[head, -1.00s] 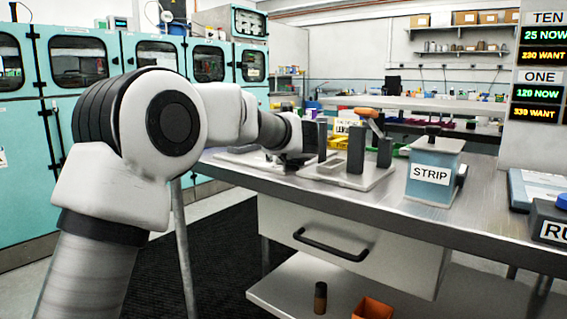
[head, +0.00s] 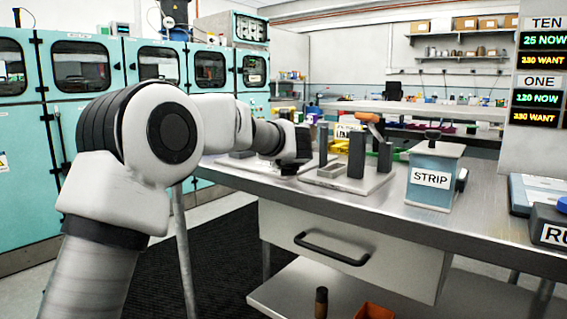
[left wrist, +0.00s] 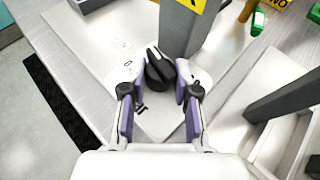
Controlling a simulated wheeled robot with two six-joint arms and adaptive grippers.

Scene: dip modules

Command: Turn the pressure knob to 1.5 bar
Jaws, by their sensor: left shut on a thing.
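In the left wrist view, a black ridged knob (left wrist: 159,68) sits at the foot of a grey post (left wrist: 185,30) on a pale plate. My left gripper (left wrist: 160,88) has its two purple-padded fingers on either side of the knob and is shut on it. The knob's scale is too small or hidden to read, so I cannot tell its setting. In the head view, my left gripper (head: 296,150) is at the left part of the steel bench, and the knob is hidden there. My right gripper is not in view.
The steel bench (head: 400,218) carries a plate with upright grey posts (head: 357,153) and an orange-handled tool (head: 370,118). A blue-grey STRIP box (head: 433,178) stands to the right. A wall display (head: 538,90) shows TEN and ONE readings.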

